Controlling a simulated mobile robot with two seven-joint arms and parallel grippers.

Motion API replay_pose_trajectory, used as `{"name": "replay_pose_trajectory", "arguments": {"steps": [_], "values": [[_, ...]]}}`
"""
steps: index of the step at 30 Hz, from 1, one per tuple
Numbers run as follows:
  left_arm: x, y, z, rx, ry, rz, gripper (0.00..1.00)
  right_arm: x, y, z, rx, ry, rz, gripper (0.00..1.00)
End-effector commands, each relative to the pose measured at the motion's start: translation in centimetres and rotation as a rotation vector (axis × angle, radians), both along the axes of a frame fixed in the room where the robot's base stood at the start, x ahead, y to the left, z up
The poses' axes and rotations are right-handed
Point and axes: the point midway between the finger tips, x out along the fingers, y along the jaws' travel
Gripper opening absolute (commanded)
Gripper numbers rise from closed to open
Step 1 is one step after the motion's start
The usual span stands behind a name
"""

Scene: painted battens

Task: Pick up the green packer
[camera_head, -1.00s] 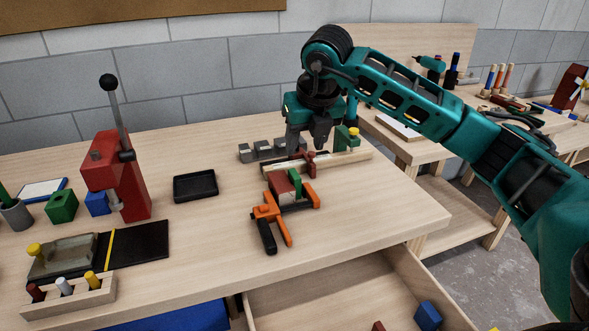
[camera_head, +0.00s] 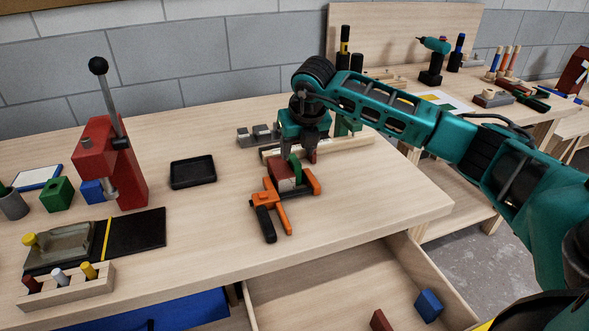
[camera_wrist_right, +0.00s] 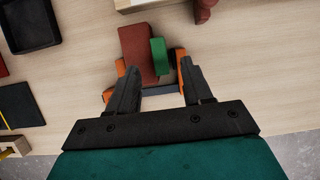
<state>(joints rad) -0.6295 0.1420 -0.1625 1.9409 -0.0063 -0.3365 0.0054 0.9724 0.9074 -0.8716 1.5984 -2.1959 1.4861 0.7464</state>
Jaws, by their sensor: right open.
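The green packer (camera_head: 294,165) is a small upright green piece against a dark red block (camera_head: 281,174), both within an orange clamp (camera_head: 284,202) on the bench. In the right wrist view the green packer (camera_wrist_right: 159,55) stands at the right side of the red block (camera_wrist_right: 138,52). My right gripper (camera_head: 299,154) is above the clamp, open and empty. Its fingertips (camera_wrist_right: 158,70) show on either side of the packer's near end in the wrist view; the height gap is hard to judge. The fingers partly hide the packer in the head view. My left gripper is not in view.
A pale wooden batten (camera_head: 345,145) and grey blocks (camera_head: 258,135) lie behind the clamp. A black tray (camera_head: 193,172) and red lever press (camera_head: 108,168) stand to the left. An open drawer (camera_head: 330,280) is below the front edge. Bench right of the clamp is clear.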

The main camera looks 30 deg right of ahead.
Motion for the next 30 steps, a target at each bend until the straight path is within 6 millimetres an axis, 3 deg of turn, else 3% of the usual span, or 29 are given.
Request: {"name": "replay_pose_trajectory", "arguments": {"steps": [6, 14, 30], "values": [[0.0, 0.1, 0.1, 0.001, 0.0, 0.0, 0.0, 1.2, -0.3, -2.6, 0.001, 0.002, -0.001, 0.5], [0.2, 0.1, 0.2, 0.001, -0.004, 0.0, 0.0, 1.3, -0.3, -2.9, 0.0, 0.0, 0.001, 0.5], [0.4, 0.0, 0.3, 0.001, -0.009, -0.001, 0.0, 1.3, -0.3, -2.8, 0.0, 0.0, 0.0, 0.0]]}}
